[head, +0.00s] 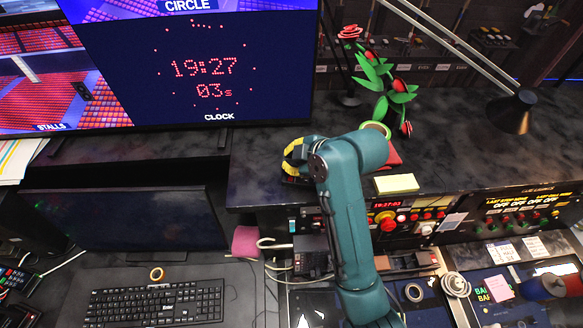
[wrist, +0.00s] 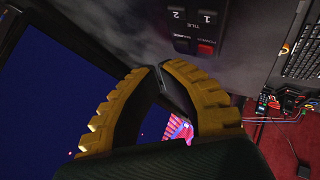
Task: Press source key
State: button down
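My gripper (wrist: 159,70) has yellow ribbed fingers with dark inner pads. Its tips meet with nothing seen between them, and in the picture they lie below and left of the key unit, apart from it. In the head view my gripper (head: 297,156) is over the front left part of the dark upper shelf. My arm hides what lies behind it.
A large screen (head: 205,75) showing a clock stands at the back left. A red-flowered plant (head: 385,85) and a lamp (head: 512,110) stand on the shelf (head: 470,140). A control panel (head: 410,215) with a red knob, a dark monitor (head: 130,220) and a keyboard (head: 155,303) are lower.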

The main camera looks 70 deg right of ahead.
notch_tip(320, 180, up, 5)
jog(key=p, duration=0.4)
dwell(0.3)
dwell(0.6)
